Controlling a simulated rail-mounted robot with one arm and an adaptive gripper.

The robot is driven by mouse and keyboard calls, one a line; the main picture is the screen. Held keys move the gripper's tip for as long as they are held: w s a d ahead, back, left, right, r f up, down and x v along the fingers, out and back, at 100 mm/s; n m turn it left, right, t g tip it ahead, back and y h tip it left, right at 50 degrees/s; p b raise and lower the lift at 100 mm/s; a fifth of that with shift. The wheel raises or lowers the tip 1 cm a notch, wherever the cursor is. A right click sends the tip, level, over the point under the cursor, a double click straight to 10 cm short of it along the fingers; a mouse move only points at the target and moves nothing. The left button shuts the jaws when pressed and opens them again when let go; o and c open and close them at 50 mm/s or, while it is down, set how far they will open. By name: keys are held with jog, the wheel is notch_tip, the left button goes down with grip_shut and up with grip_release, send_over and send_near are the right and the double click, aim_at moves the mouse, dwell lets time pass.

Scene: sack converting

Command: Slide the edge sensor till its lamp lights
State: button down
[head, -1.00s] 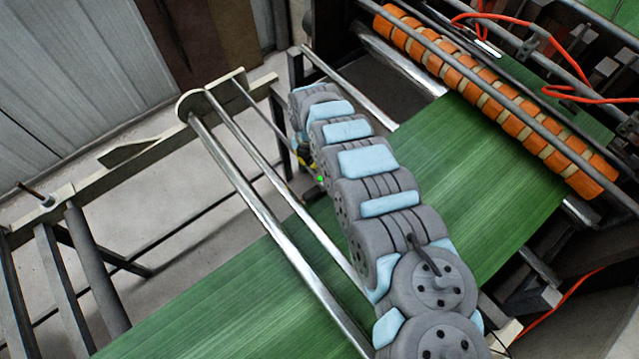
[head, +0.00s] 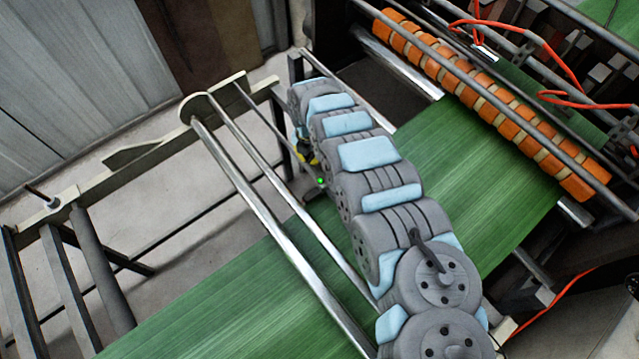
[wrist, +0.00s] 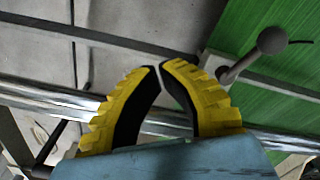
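The edge sensor shows in the wrist view as a beige block (wrist: 219,64) with a rod ending in a dark ball knob (wrist: 271,40), at the edge of the green web (wrist: 285,75). My gripper (wrist: 160,66) has yellow, black-lined fingers with their tips almost together and nothing visible between them. Its right finger is close beside the block; I cannot tell if they touch. In the head view a small green lamp (head: 320,181) glows near the web's edge. My arm hides most of the sensor there, and only a bit of yellow finger shows.
Shiny rollers (head: 270,215) cross the web on the left of my arm. An orange segmented roller (head: 490,105) and red hoses (head: 530,40) are at the upper right. A beige side frame (head: 130,152) runs at the left, with open floor beyond it.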

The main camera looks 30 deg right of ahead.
notch_tip(320, 180, up, 5)
jog(key=p, duration=0.4)
jog(key=shift+r, duration=0.2)
dwell(0.4)
dwell(0.4)
